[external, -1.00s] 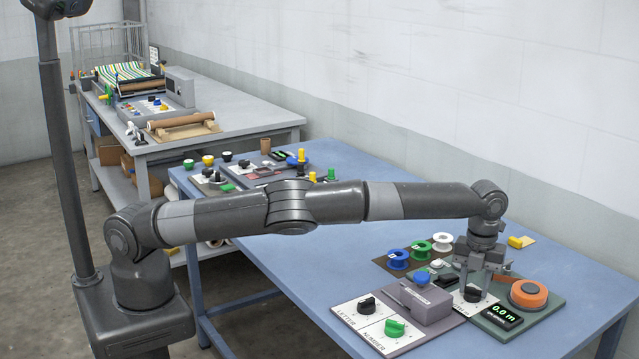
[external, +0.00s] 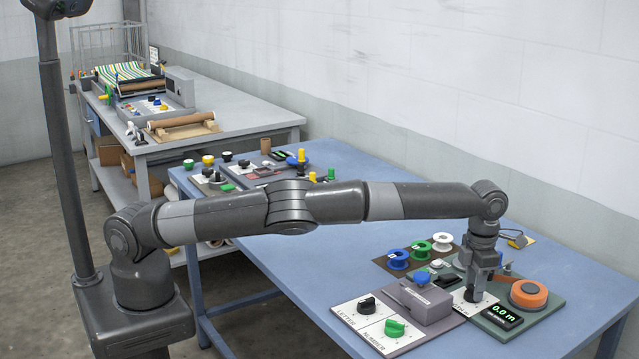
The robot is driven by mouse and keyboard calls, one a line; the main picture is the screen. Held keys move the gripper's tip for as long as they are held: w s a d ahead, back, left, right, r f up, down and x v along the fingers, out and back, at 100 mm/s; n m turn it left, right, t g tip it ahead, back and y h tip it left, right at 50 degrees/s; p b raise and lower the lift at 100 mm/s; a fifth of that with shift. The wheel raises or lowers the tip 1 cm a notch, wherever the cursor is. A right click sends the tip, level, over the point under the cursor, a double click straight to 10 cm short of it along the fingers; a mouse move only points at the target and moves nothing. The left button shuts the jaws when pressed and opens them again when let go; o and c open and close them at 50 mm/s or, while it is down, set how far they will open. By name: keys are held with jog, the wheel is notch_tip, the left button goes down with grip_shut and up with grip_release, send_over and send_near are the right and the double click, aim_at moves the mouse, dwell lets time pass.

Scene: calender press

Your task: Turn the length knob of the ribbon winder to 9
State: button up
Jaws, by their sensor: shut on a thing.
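The ribbon winder is a green-grey board (external: 543,313) at the right front of the blue table. It carries an orange round part (external: 528,293) and a display (external: 503,313) reading 0.0 m. The black length knob (external: 472,297) sits on a white dial plate (external: 459,304) at its left side. My gripper (external: 474,291) points straight down and is shut on this knob. The fingers cover most of the knob, and its pointer and the dial numbers cannot be read.
Close on the left stands a grey unit (external: 421,300) with a black letter knob (external: 367,305) and a green number knob (external: 395,328). Blue, green and white spools (external: 443,242) stand behind. The table's middle (external: 310,255) is clear.

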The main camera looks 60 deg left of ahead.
jog(key=m, duration=1.1)
jog(key=shift+f+m, duration=0.1)
jog(key=shift+m, duration=0.3)
dwell(0.3)
jog(key=o, duration=1)
notch_tip(320, 180, up, 11)
dwell(0.6)
